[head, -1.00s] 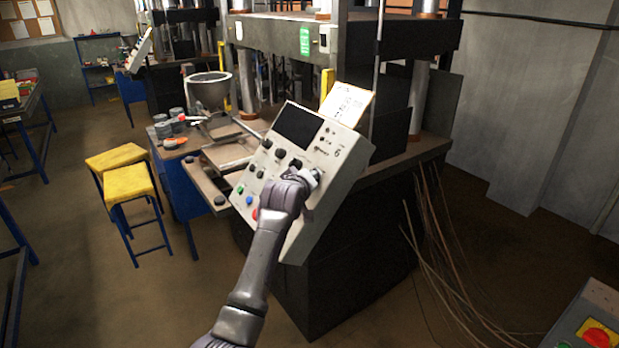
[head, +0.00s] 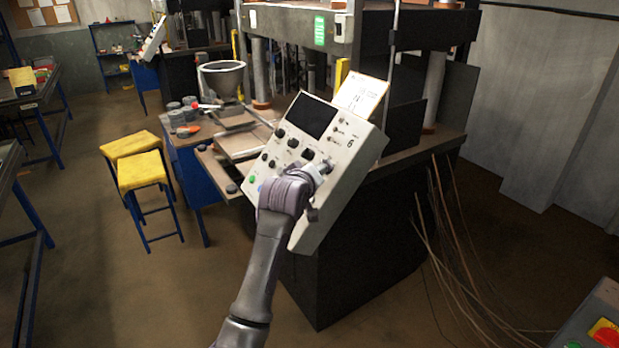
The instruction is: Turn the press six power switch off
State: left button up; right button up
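The press six control panel (head: 343,185) is a tilted cream box with a dark screen (head: 313,115), the number 6, several black knobs and coloured buttons. My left gripper (head: 323,169) is at the panel's right lower part, below the screen. Its fingertips are at or very close to a small fitting there. The hand hides the fingers and part of the panel's lower face, so I cannot tell whether they are open or shut, or whether they touch. I cannot make out the power switch or its position. My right gripper is not in view.
The black press (head: 352,250) stands behind and under the panel. A wooden-topped bench (head: 187,160) with a metal bowl (head: 222,78) is to the left, with two yellow stools (head: 142,169) beside it. Loose cables (head: 450,240) hang at right. A grey box with a red knob (head: 606,334) is bottom right.

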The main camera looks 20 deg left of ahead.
pick_arm(q)
jog(key=v, duration=0.6)
jog(key=shift+s, duration=0.15)
